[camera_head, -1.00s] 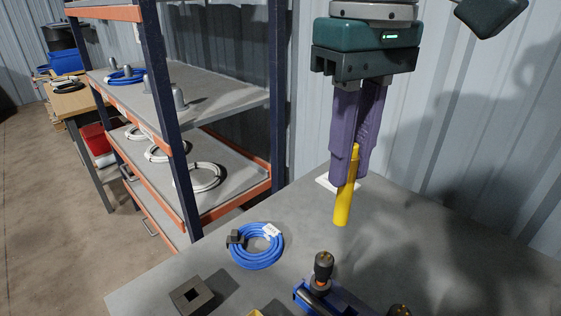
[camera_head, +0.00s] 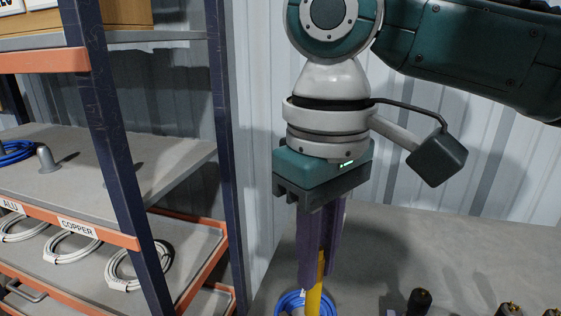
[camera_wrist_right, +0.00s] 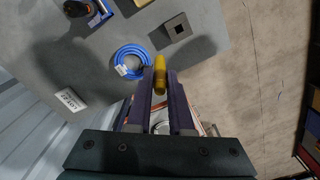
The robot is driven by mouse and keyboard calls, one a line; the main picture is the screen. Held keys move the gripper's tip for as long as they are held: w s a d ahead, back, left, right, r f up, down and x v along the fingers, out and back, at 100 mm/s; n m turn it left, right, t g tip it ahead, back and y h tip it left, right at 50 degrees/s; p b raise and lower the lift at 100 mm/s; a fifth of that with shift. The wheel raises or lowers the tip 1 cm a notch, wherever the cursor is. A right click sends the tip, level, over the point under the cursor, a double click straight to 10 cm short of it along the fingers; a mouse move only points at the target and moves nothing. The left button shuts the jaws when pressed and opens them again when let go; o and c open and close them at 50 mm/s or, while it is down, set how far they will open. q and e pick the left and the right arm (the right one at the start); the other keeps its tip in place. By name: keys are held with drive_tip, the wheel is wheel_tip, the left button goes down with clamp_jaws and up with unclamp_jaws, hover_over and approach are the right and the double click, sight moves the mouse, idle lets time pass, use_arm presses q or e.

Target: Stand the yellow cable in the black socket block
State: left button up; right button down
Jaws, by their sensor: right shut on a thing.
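The yellow cable (camera_head: 314,298) is a short straight piece. My right gripper (camera_head: 319,272) is shut on its upper part, and it hangs down from the purple fingers, its lower end cut off by the head view's bottom edge. In the right wrist view the yellow cable (camera_wrist_right: 159,74) shows between the fingertips. The black socket block (camera_wrist_right: 177,27), a dark square with a square hole, sits on the grey table in the right wrist view, apart from the cable. It is outside the head view. My left gripper is not in view.
A blue cable coil (camera_wrist_right: 132,62) lies on the table near the block and partly shows behind the cable in the head view (camera_head: 287,302). A shelf rack (camera_head: 120,150) with white and blue coils stands at left. Dark-capped items (camera_head: 420,299) stand on the table at right.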

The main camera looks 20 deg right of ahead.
drive_tip(key=s+a+f+n+b, duration=0.1)
drive_tip(key=s+f+n+b, duration=0.1)
drive_tip(key=f, duration=0.6)
drive_tip(key=s+a+f+n+b, duration=0.1)
drive_tip(key=s+a+f+n, duration=0.1)
drive_tip(key=f, duration=0.7)
drive_tip(key=shift+s+n+b, duration=0.35)
drive_tip(key=shift+s+n, duration=0.1)
drive_tip(key=shift+n, duration=0.25)
drive_tip(key=shift+p, duration=0.4)
drive_tip(key=shift+f, duration=0.2)
drive_tip(key=shift+f+b, duration=0.3)
drive_tip(key=shift+f, duration=0.15)
